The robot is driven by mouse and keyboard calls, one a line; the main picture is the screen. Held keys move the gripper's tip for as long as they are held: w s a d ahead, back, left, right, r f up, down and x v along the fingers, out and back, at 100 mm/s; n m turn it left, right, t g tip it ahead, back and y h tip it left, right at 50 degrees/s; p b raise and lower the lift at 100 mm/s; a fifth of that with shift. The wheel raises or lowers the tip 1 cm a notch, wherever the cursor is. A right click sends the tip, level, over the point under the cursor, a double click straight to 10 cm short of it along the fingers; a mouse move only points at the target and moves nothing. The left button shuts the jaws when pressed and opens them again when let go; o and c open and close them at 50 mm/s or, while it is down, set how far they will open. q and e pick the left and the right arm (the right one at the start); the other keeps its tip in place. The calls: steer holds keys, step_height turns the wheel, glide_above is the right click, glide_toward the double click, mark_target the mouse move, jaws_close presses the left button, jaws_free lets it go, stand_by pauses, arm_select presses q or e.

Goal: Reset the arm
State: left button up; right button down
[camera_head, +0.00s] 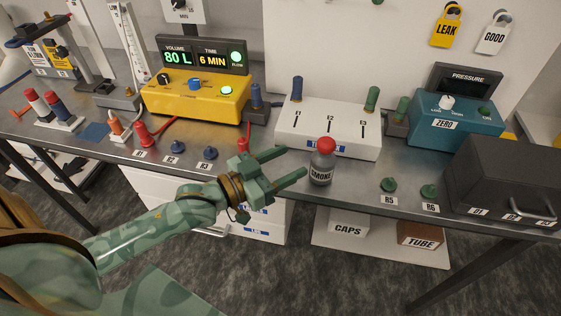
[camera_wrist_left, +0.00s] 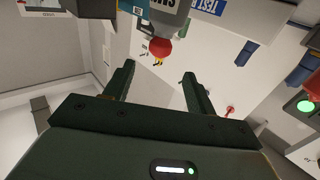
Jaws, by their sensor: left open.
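My left gripper (camera_head: 288,166) is open and empty in front of the bench's front edge. Its two green fingers point right, toward a grey SMOKE bottle (camera_head: 322,170) with a red cap (camera_head: 326,145). The bottle stands upright on the bench, apart from the fingertips. In the left wrist view, my open fingers (camera_wrist_left: 158,88) have nothing between them. The bottle's red cap (camera_wrist_left: 160,48) shows just beyond them. My right gripper is not in view.
The metal bench (camera_head: 345,190) carries a yellow volume and time unit (camera_head: 195,100), a white E1–E3 block (camera_head: 328,130), a teal pressure unit (camera_head: 455,132) and a dark case (camera_head: 510,180). Small plugs stand along the front edge. White drawers (camera_head: 265,215) and boxes sit below.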

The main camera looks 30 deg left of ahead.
arm_select(q)
steer(key=shift+s+a, duration=0.3)
steer(key=shift+s, duration=0.15)
